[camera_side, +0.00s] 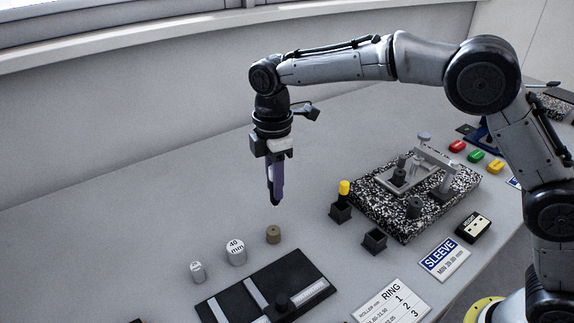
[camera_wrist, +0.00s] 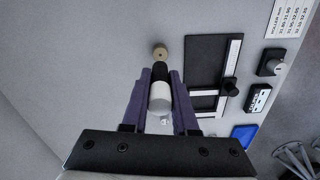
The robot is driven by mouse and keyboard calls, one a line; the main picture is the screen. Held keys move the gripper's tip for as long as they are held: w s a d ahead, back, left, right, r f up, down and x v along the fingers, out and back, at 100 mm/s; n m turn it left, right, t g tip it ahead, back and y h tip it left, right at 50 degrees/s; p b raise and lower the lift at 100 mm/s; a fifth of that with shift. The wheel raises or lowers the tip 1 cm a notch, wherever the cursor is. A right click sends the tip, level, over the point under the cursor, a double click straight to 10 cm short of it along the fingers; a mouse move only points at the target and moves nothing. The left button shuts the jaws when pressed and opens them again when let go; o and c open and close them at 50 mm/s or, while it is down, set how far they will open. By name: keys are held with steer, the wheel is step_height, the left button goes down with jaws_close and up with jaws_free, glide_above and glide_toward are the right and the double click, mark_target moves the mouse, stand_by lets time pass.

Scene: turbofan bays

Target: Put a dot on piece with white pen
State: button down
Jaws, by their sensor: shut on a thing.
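My gripper (camera_side: 275,192) points straight down above the table, its purple fingers shut on a slim pen. A small tan cylinder (camera_side: 273,234) stands upright on the table, below the gripper in the side view. It also shows just beyond the fingertips in the wrist view (camera_wrist: 160,52).
A silver "40 mm" cylinder (camera_side: 236,252) and a smaller one (camera_side: 197,271) stand left of the tan one. A black gauge (camera_side: 262,288) lies in front. A speckled block (camera_side: 405,222) with a fixture, and two black holders (camera_side: 341,212) (camera_side: 375,241), stand right. The left tabletop is clear.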

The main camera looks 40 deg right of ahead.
mark_target(275, 204)
steer(key=shift+f, duration=2.85)
steer(key=shift+f, duration=0.65)
steer(key=shift+r, duration=0.1)
steer(key=shift+r, duration=3.5)
